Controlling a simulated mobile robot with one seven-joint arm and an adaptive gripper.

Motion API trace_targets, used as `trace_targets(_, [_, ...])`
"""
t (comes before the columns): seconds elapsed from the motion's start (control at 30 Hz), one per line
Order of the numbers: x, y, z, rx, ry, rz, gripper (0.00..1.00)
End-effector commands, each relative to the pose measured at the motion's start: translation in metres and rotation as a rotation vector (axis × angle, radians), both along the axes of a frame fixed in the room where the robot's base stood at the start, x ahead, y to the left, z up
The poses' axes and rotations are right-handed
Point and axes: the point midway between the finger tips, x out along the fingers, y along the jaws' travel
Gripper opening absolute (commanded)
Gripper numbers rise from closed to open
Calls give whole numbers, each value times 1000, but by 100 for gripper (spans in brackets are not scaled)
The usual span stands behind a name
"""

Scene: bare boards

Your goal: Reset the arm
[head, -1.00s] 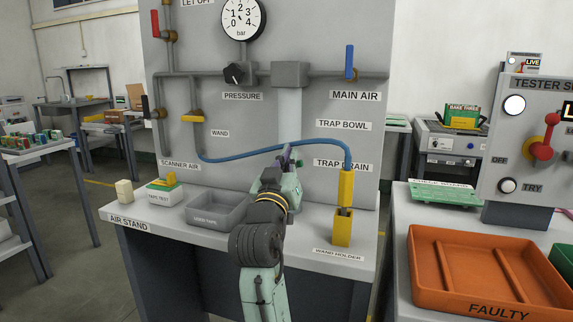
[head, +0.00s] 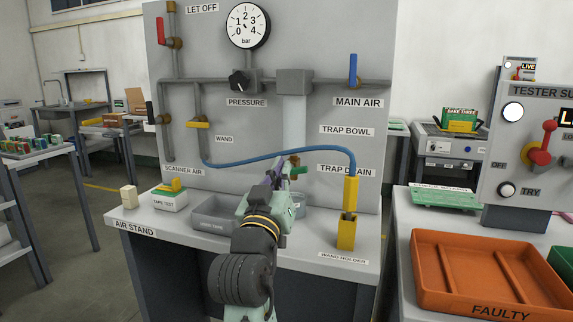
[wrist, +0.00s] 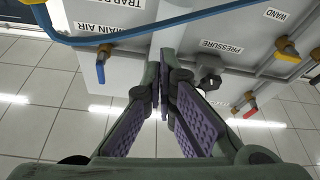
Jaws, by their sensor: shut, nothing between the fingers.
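My gripper (head: 286,166) is in front of the grey air-stand panel (head: 260,130), near the trap drain, just under the blue hose. Its purple fingers point toward the panel. In the wrist view the gripper (wrist: 163,72) is shut with its tips together and nothing between them. The wrist view shows the panel upside down beyond the fingers, with the pressure knob (wrist: 210,82) just right of the tips. My arm hides part of the grey tank (head: 212,212) and the bench behind it. Whether the fingers touch the small green part by the drain is unclear.
The blue hose (head: 260,156) runs across the panel to the yellow wand (head: 350,193), which stands in its yellow holder (head: 346,232). An orange faulty tray (head: 485,265) is at right.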

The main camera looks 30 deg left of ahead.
Motion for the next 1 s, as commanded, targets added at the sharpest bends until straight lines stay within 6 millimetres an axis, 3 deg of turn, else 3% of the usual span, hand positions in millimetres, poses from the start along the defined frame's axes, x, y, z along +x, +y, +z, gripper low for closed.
trace_targets(0.77, [-14, 2, 2, 6, -20, 24, 0])
trace_targets(0.87, [-42, 20, 22, 36, -108, 128, 0])
trace_targets(0.97, [-94, 41, 52, 103, -250, 303, 0])
trace_targets(1.0, [-121, 47, 65, 141, -316, 385, 0])
